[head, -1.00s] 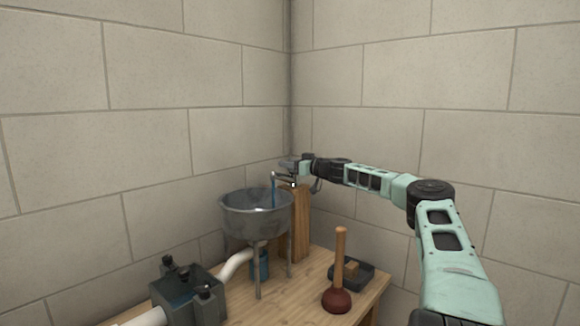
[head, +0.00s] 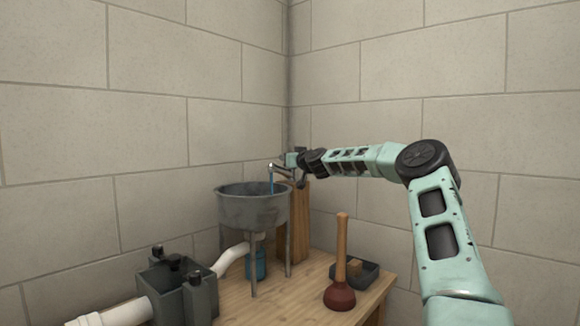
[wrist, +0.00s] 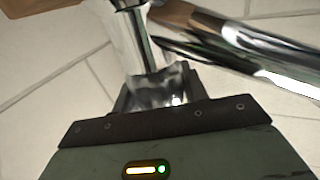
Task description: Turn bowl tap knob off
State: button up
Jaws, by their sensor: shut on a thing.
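The metal bowl (head: 253,206) stands on legs on the wooden table, below the tap. The chrome tap spout (head: 280,168) sits above the bowl's right rim, and a blue stream of water (head: 272,181) runs from it into the bowl. My gripper (head: 290,159) is at the tap, behind the spout at the top of the wooden post. In the wrist view my gripper (wrist: 155,92) is shut on the shiny chrome knob (wrist: 155,86), with chrome pipe (wrist: 245,45) beside it. The fingertips are partly hidden in both views.
A plunger (head: 340,270) stands upright at the table's front right, with a dark tray (head: 368,278) behind it. A grey box with black knobs (head: 178,290) and white pipe (head: 118,314) are at the lower left. The wooden post (head: 299,225) is close below my gripper, near the wall corner.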

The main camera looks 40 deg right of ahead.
jog(key=shift+d+m+g+h, duration=0.15)
jog(key=shift+m+g+h, duration=0.15)
jog(key=shift+m+h, duration=0.35)
jog(key=o, duration=1)
jog(key=shift+s, duration=0.1)
jog(key=b+v, duration=0.3)
jog(key=v, duration=1.4)
jog(key=shift+a, duration=0.2)
